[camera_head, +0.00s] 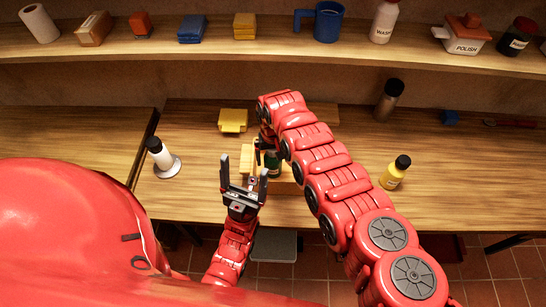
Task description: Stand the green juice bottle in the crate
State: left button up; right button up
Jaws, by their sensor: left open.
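The green bottle (273,164) is dark green and looks upright in the middle of the table, partly hidden by my right arm. Pale wooden pieces beside and in front of it (284,187) look like part of the crate; most of that is hidden, so I cannot tell whether the bottle is inside. My left gripper (244,172) is open and empty, just left of and nearer than the bottle. My right arm arches over from the right, and its gripper (264,139) is at the bottle's top. Its fingers are too hidden to show whether they hold it.
A white bottle with a black cap (161,153) stands on a pale saucer at left. A yellow bottle (395,173) and a dark bottle (388,100) stand at right. A yellow block (233,121) lies behind. A shelf (120,43) of goods runs along the back.

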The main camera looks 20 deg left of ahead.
aim_at(273, 151)
jog(key=shift+r+p, duration=0.3)
jog(key=shift+r, duration=0.1)
notch_tip(273, 151, up, 3)
jog(key=shift+w+f+p, duration=0.1)
jog(key=shift+f+p, duration=0.05)
jog(key=shift+p, duration=0.4)
notch_tip(273, 151, up, 8)
jog(key=shift+r+b, duration=0.1)
jog(key=shift+b, duration=1.05)
jog(key=shift+r, duration=0.25)
